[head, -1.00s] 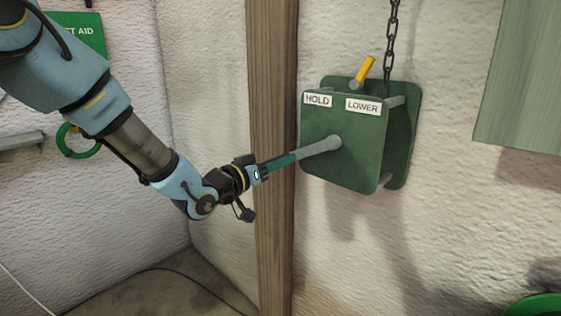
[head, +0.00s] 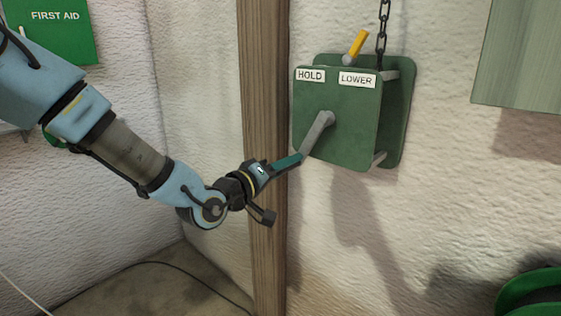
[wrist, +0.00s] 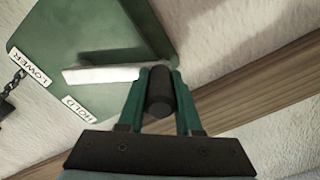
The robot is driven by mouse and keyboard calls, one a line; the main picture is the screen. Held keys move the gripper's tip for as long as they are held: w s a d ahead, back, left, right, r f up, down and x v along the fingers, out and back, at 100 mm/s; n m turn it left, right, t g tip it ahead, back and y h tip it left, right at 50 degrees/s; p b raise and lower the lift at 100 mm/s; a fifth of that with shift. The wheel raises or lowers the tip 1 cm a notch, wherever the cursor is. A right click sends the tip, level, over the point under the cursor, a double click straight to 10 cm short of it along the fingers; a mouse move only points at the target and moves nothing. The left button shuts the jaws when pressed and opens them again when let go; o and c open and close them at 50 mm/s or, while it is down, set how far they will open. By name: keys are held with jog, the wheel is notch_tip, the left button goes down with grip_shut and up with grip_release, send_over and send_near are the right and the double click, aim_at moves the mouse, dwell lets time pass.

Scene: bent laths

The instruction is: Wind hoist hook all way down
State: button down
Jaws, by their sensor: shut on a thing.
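The green hoist box (head: 345,130) is on the white wall, with HOLD and LOWER labels on its front. Its grey crank arm (head: 316,132) points down and left from the hub. My gripper (head: 298,158) is shut on the dark crank handle (wrist: 159,95), which sits between the green fingers in the wrist view. The crank arm shows pale there (wrist: 100,74). A yellow lever (head: 356,47) on top of the box leans right, towards the LOWER side. The chain (head: 383,30) runs up behind the box. The hook is not in view.
A wooden post (head: 265,90) stands just left of the box, close behind my gripper. A green first aid box (head: 55,35) hangs at the upper left. A green round object (head: 530,295) is at the lower right. A grey-green panel (head: 525,50) is at the upper right.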

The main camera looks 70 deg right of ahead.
jog(key=shift+s+a+f+n+b, duration=0.25)
jog(key=shift+s+a+n, duration=0.05)
jog(key=shift+s+n, duration=0.45)
jog(key=shift+s+a+f+n+b, duration=0.25)
jog(key=shift+s+f+n+b, duration=0.05)
jog(key=shift+s+n, duration=0.45)
jog(key=shift+s+a+f+n+b, duration=0.3)
jog(key=shift+s+n, duration=0.35)
jog(key=shift+n, duration=0.15)
jog(key=c, duration=0.6)
grip_release()
jog(key=shift+r, duration=0.1)
jog(key=b+v, duration=0.1)
jog(key=v, duration=0.9)
jog(key=shift+w+a+b, duration=0.15)
jog(key=shift+a+b, duration=0.25)
